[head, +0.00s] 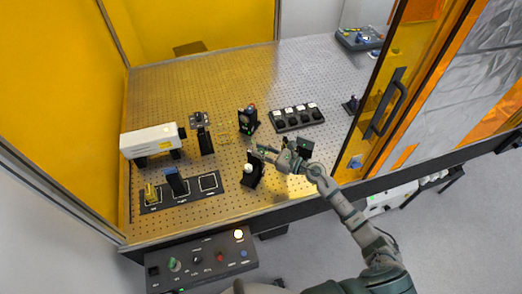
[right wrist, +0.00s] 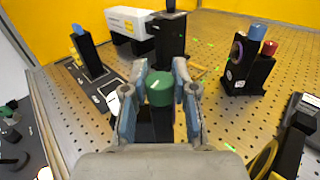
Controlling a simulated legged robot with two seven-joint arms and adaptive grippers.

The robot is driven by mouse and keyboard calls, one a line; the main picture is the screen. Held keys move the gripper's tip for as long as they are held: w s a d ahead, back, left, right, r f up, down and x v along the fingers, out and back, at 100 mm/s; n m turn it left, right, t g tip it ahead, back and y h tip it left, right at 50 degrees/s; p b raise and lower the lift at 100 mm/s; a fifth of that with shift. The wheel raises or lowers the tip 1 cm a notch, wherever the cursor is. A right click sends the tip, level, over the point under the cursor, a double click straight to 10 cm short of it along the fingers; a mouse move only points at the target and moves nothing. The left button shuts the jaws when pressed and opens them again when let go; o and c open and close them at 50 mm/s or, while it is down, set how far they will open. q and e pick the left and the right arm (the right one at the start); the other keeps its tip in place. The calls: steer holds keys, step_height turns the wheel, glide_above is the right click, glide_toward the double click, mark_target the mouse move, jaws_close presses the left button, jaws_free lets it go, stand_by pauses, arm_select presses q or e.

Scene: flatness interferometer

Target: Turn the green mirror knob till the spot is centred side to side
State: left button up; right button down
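The green mirror knob (right wrist: 159,88) sits on top of a black mirror mount in the right wrist view. My right gripper (right wrist: 160,72) has one finger on each side of it, and the knob fills the gap, so the fingers look shut on it. In the head view my right gripper (head: 257,152) is at the top of the black mount (head: 254,178), which has a pale round face; the knob itself is hard to make out there. A dark box (head: 304,145) with a small green mark stands just behind my right wrist; the spot's position is too small to read. My left gripper is not in view.
Another black mount (right wrist: 247,68) has a blue and a red knob. A white laser housing (head: 152,141), a black parts mat (head: 217,191) and a row of black holders (head: 297,117) stand on the perforated table. A control box (head: 205,262) is at the front.

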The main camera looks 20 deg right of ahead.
steer(key=shift+r+m+t+h+p, duration=0.25)
steer(key=shift+m+t+h+p, duration=0.3)
steer(key=shift+p, duration=0.65)
steer(key=shift+f+m+t+h+p, duration=0.1)
steer(key=shift+m+t+h+p, duration=0.15)
steer(key=shift+t+h+p, duration=0.1)
steer(key=shift+f, duration=0.1)
steer(key=c, duration=0.9)
jaws_free()
steer(key=shift+d, duration=0.1)
steer(key=v, duration=1.2)
steer(key=shift+w, duration=0.1)
